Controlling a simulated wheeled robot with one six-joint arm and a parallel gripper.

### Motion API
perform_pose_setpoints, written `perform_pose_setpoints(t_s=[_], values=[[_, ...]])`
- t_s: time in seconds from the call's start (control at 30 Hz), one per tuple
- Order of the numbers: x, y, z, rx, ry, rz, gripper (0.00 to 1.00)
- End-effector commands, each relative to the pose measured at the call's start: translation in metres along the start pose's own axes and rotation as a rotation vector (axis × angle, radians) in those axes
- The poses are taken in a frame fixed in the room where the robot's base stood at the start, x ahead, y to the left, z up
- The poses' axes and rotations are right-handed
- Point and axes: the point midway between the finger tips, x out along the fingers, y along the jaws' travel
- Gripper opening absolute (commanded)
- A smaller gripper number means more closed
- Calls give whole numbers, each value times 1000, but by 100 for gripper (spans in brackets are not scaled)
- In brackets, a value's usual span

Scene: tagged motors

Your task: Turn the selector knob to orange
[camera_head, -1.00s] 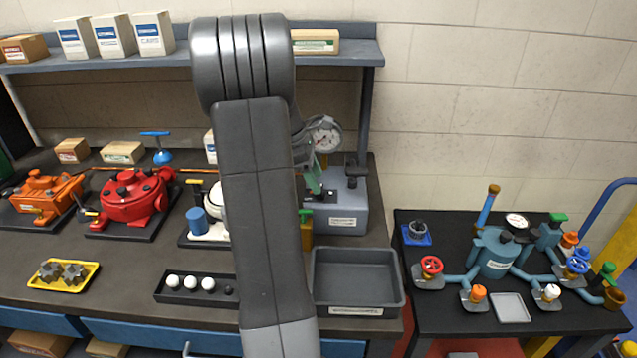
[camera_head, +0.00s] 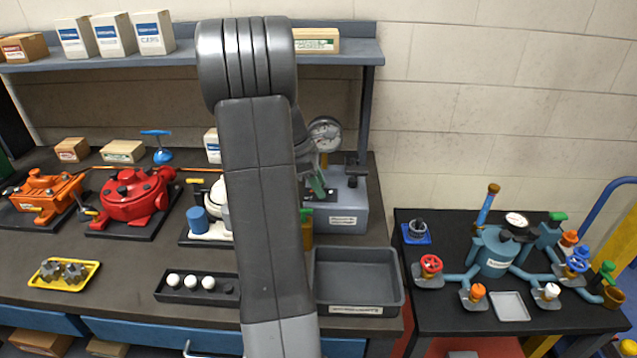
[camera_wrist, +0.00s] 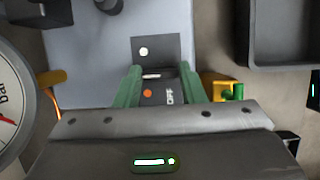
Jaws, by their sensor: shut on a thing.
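The selector knob (camera_wrist: 160,82) is a small black part on a dark plate (camera_wrist: 168,47) on the grey test unit, seen in the wrist view. My gripper (camera_wrist: 161,76) has its two green fingers on either side of the knob and is shut on it. A short pale mark shows at the knob. An orange dot (camera_wrist: 147,93) and the word OFF show just below it, and a pale lit dot sits above it. Which mark the knob points at cannot be told. In the head view my gripper (camera_head: 319,185) is partly hidden by my arm, at the grey unit (camera_head: 347,205); the knob is hidden there.
A round gauge (camera_head: 325,133) stands beside the grey unit. An empty grey tray (camera_head: 357,311) lies in front of it. A yellow part (camera_wrist: 222,87) sits close to my right finger in the wrist view. A valve table stands to the right.

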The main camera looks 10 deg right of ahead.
Motion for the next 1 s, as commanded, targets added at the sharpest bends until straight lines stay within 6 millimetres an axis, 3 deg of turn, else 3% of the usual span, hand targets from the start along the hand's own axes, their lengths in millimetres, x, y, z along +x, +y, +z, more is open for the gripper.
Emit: perform_pose_setpoints(t_s=[0.27, 1.0], values=[[-1, -1, 0, -101, 0, 41, 14], [-3, -5, 0, -619, 0, 257, 14]])
